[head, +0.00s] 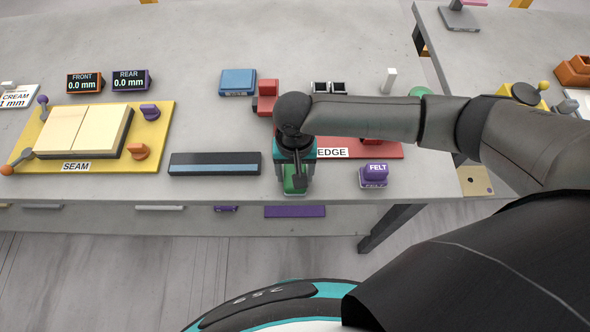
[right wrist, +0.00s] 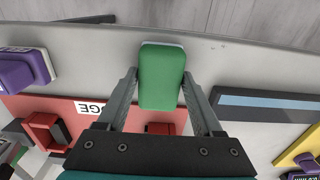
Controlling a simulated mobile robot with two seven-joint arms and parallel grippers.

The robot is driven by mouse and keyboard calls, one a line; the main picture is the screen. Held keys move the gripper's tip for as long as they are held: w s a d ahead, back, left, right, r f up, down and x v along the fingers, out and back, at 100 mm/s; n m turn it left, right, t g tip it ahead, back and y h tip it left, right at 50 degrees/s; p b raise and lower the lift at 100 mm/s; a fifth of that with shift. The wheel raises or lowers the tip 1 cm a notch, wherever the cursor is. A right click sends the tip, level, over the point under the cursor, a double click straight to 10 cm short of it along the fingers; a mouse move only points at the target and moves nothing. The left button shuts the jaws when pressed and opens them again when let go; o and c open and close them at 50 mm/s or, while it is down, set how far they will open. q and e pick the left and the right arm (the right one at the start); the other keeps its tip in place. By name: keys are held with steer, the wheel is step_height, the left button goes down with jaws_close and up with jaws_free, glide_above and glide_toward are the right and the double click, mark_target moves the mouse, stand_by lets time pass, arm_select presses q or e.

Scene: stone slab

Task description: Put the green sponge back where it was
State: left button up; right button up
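The green sponge (head: 295,185) is near the front edge of the stone slab, just right of the dark bar with a blue stripe. In the right wrist view the sponge (right wrist: 161,75) lies between the fingertips of my right gripper (right wrist: 160,73), one finger along each long side. The fingers are very close to its sides; I cannot tell whether they press on it. In the head view my right gripper (head: 294,178) points down over the sponge and partly hides it. I cannot tell whether the sponge rests on the slab. My left gripper is not in view.
The dark bar (head: 214,170) is left of the sponge. The red EDGE board (head: 390,151) is behind it to the right, and the purple FELT block (head: 374,174) is to its right. The yellow SEAM board (head: 165,112) is at the left. The slab's front edge is close.

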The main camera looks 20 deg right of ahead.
steer(key=o, duration=0.3)
step_height(320, 180, up, 12)
steer(key=shift+r+p, duration=0.2)
steer(key=shift+p, duration=1.05)
